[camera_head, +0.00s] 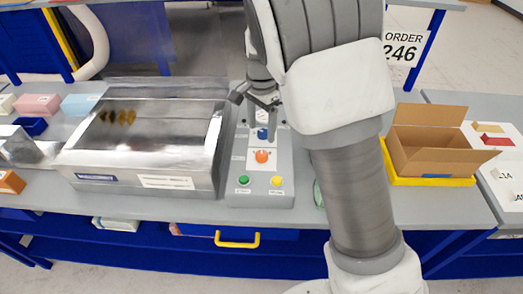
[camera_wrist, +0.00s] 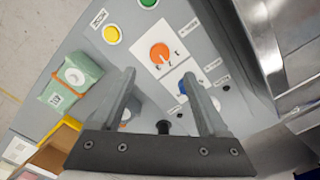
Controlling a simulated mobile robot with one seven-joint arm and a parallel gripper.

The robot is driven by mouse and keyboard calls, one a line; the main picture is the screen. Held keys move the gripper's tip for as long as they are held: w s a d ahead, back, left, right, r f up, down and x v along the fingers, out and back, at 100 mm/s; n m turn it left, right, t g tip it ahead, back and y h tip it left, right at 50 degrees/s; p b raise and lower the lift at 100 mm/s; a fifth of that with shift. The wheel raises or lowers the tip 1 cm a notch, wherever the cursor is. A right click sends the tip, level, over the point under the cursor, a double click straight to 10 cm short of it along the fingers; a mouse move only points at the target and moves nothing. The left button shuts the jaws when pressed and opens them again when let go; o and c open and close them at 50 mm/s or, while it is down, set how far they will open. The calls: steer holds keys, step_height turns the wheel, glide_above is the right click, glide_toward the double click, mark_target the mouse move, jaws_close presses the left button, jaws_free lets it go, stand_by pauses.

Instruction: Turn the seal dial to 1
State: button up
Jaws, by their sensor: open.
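A grey control panel (camera_head: 240,195) stands on the bench. It carries an orange dial (camera_head: 262,156) on a white plate and a blue dial (camera_head: 263,133) behind it. The wrist view shows the orange dial (camera_wrist: 160,53) with small marks around it, and the blue dial (camera_wrist: 183,88) partly hidden by a finger. The labels are too small to read, so I cannot tell which is the seal dial. My gripper (camera_head: 261,126) is open and points down over the back of the panel near the blue dial. Its fingers (camera_wrist: 160,78) show empty in the wrist view.
Green (camera_head: 243,180) and yellow (camera_head: 277,181) buttons sit at the panel's front. A metal machine with a glass lid (camera_head: 150,135) stands close left. An open cardboard box (camera_head: 430,140) stands right in a yellow tray (camera_head: 425,181). A pale green object (camera_wrist: 72,78) lies beside the panel.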

mark_target(262, 154)
step_height(262, 154, down, 10)
steer(key=shift+r, duration=0.15)
steer(key=shift+c, duration=0.4)
jaws_close()
